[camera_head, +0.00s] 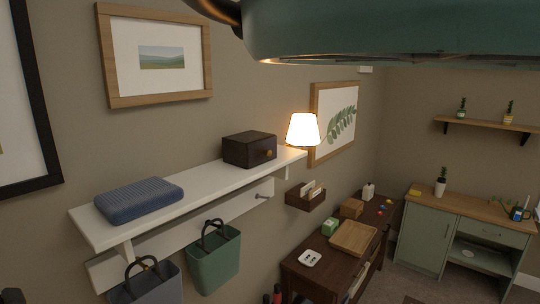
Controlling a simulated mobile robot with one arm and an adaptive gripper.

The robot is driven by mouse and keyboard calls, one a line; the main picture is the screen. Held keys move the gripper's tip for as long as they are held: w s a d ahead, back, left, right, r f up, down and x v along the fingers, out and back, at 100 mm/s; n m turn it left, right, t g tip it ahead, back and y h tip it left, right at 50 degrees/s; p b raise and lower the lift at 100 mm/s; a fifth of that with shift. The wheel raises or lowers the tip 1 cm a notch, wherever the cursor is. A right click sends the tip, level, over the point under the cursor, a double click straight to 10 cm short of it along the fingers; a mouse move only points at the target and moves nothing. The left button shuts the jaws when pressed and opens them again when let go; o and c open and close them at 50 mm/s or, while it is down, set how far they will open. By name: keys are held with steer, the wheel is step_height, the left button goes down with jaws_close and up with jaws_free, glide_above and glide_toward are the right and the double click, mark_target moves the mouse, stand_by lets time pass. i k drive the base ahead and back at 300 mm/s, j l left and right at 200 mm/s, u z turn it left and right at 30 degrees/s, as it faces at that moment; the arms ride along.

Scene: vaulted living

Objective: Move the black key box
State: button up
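The black key box (243,149) is a small dark box with a round brass knob on its front. It sits upright on the white wall shelf (215,178), towards the shelf's right end. A lit lamp with a white shade (302,130) is just to its right. My gripper is not in view. A large green part of my own arm crosses the top of the picture, apart from the box.
A folded blue cloth item (138,198) lies on the shelf's left part. A green bag (214,260) and a grey bag (147,284) hang below. A dark table (320,279) with small items stands right; beyond it is a green cabinet (428,232).

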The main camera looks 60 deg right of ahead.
mark_target(235, 146)
steer(key=l+z, duration=0.2)
steer(key=z, duration=1.2)
